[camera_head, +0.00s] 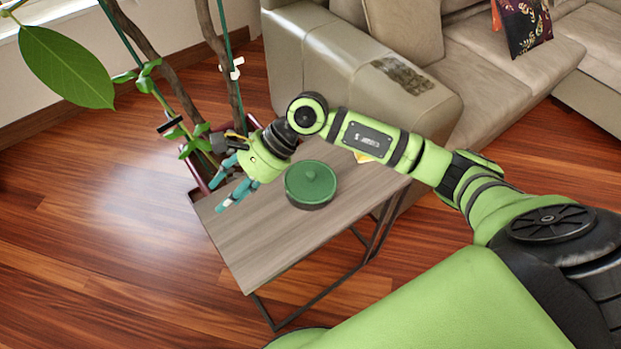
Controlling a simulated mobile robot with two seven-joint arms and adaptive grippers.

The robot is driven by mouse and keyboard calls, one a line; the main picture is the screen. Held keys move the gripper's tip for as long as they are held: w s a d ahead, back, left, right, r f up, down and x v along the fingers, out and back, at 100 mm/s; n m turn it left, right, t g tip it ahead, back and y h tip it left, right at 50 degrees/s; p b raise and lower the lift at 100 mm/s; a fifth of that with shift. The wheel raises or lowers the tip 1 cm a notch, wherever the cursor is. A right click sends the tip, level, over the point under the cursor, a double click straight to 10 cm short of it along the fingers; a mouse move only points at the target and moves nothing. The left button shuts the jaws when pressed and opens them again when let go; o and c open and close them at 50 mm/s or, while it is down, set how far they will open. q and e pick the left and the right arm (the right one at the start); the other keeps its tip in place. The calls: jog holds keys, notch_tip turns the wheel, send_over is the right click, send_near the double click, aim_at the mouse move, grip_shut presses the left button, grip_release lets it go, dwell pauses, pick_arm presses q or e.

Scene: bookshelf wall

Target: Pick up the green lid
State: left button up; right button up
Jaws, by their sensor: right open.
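My left gripper is not in view.
A beige sofa (345,75) stands close behind and to the right of the table. A potted plant with thick stems (146,45) rises just beyond the table's left end. Wooden floor (110,235) lies open to the left. The table's near part is clear.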

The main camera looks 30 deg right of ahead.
jog(key=w+d+f+n+h, duration=0.2)
jog(key=d+f+h, duration=0.15)
jog(key=d, duration=0.35)
jog(key=n+h, duration=0.1)
jog(key=h, duration=0.5)
send_over(311, 174)
jog(key=shift+s+r+g, duration=0.1)
jog(key=shift+r+g, duration=0.05)
jog(key=shift+g, duration=0.15)
notch_tip(311, 174, down, 5)
jog(key=shift+f+p, duration=0.15)
jog(key=shift+p, duration=0.65)
jog(key=shift+f, duration=0.65)
grip_shut()
